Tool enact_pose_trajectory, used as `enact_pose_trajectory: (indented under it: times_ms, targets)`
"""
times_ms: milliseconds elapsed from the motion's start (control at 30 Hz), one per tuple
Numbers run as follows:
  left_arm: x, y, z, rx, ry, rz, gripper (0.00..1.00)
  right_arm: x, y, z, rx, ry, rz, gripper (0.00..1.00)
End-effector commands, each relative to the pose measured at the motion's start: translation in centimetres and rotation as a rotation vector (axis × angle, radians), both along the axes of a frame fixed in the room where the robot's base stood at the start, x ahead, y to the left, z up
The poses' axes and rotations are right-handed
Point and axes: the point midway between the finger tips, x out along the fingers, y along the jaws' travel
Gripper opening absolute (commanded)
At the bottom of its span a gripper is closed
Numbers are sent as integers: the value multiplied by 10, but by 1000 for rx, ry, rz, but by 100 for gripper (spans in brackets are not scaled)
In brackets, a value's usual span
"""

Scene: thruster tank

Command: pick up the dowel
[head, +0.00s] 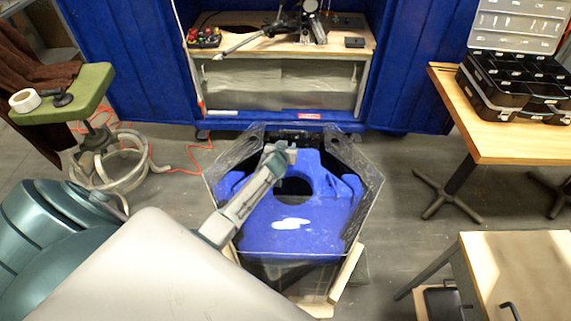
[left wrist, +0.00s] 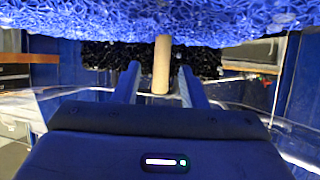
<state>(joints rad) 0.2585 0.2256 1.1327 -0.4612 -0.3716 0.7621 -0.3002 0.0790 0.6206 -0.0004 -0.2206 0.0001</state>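The dowel (left wrist: 161,62) is a pale wooden rod in the left wrist view. It stands out from rough blue material at the top of that picture. My left gripper (head: 281,151) is over the blue panel of the tank in the head view. In the left wrist view its two fingers are apart, one on each side of the dowel, with a visible gap on both sides. I cannot tell how deep the dowel sits between them. I cannot make out the dowel in the head view. My right gripper is not in view.
The tank (head: 340,225) has clear walls and a blue panel with a round dark opening. A green stool (head: 80,90) stands at left, a wooden table with a black organizer case (head: 515,85) at right. A workbench (head: 285,47) is behind. Grey floor is free right of the tank.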

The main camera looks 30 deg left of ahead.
Motion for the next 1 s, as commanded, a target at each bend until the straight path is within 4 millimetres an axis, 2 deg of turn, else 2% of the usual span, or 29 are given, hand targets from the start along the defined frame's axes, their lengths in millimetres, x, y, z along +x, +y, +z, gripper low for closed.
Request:
enact_pose_trajectory:
  times_ms: [67,200,267,667,833,1000]
  targets:
    - [0,0,0,0,0,0,38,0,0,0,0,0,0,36]
    - [0,0,0,0,0,0,11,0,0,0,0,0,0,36]
    - [0,0,0,0,1,0,0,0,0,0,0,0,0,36]
    - [0,0,2,0,0,0,0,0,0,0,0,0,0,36]
    - [0,0,16,0,-2,1,0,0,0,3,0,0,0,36]
    - [0,0,42,1,-4,0,0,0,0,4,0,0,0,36]
